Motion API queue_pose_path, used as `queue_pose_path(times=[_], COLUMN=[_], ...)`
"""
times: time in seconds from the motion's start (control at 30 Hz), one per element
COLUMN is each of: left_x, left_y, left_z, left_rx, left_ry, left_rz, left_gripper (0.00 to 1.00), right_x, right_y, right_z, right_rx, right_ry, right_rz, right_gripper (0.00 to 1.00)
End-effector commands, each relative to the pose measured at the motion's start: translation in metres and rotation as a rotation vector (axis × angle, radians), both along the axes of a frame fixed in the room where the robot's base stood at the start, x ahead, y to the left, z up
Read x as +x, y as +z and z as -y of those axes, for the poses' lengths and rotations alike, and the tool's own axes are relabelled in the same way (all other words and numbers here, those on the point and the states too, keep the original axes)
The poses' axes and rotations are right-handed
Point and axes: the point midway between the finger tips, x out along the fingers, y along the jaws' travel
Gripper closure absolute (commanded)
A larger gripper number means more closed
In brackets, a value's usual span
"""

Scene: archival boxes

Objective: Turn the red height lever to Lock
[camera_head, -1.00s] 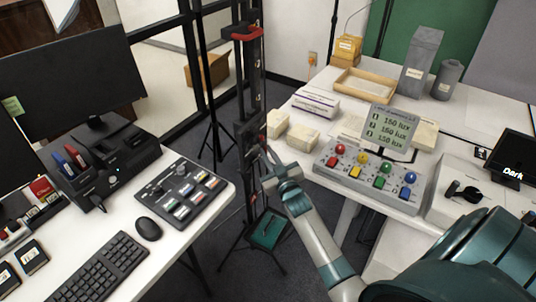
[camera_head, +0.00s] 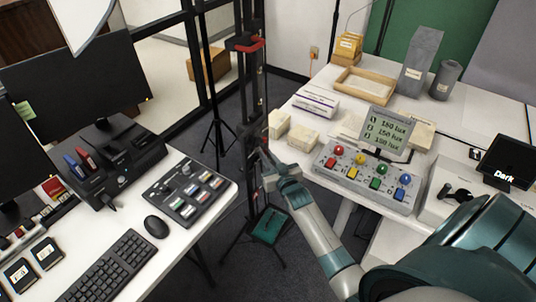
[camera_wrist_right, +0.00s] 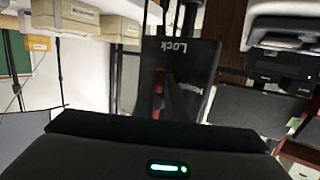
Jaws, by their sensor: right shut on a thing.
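A tall black stand (camera_head: 254,100) rises from the floor between the two desks. In the right wrist view a dark plate (camera_wrist_right: 205,62) carries the white word Lock and a second label, partly hidden and hard to read. The red lever (camera_wrist_right: 158,82) shows as a short red strip in front of this plate, left of the second label and below Lock. My right gripper (camera_head: 265,162) is at the stand's middle, shut on the lever. Its fingertips and the grip itself are small in the head view and largely hidden in the wrist view. My left gripper is not in view.
The left desk holds a button panel (camera_head: 188,190), a mouse (camera_head: 156,227) and a keyboard (camera_head: 110,268). The right desk holds a colored-knob console (camera_head: 368,177), pale boxes (camera_head: 303,137) and a wooden tray (camera_head: 364,86). A red-topped bracket (camera_head: 247,44) sits high on the stand.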

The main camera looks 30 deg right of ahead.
Motion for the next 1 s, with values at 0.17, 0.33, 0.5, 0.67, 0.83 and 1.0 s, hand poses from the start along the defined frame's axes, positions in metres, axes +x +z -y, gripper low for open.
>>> queue_pose_path(times=[0.17,0.33,0.5,0.67,0.83,1.0], left_x=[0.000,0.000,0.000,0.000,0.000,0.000], left_y=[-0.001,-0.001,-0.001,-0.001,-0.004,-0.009], left_z=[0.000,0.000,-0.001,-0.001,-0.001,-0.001], left_rx=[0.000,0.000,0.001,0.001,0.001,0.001], left_ry=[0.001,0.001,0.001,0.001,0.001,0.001], left_rz=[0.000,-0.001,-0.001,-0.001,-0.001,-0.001], left_gripper=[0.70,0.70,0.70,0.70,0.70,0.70], right_x=[0.000,0.000,0.000,-0.003,-0.013,-0.034], right_y=[-0.001,0.000,0.000,0.000,0.001,0.003], right_z=[0.000,0.000,0.000,-0.001,-0.003,-0.007], right_rx=[0.002,0.002,0.001,0.001,0.001,0.001], right_ry=[0.000,0.000,0.000,0.000,0.000,0.000], right_rz=[0.000,0.000,0.001,0.001,0.002,0.001], right_gripper=[1.00,0.70,0.70,0.70,0.70,0.70])
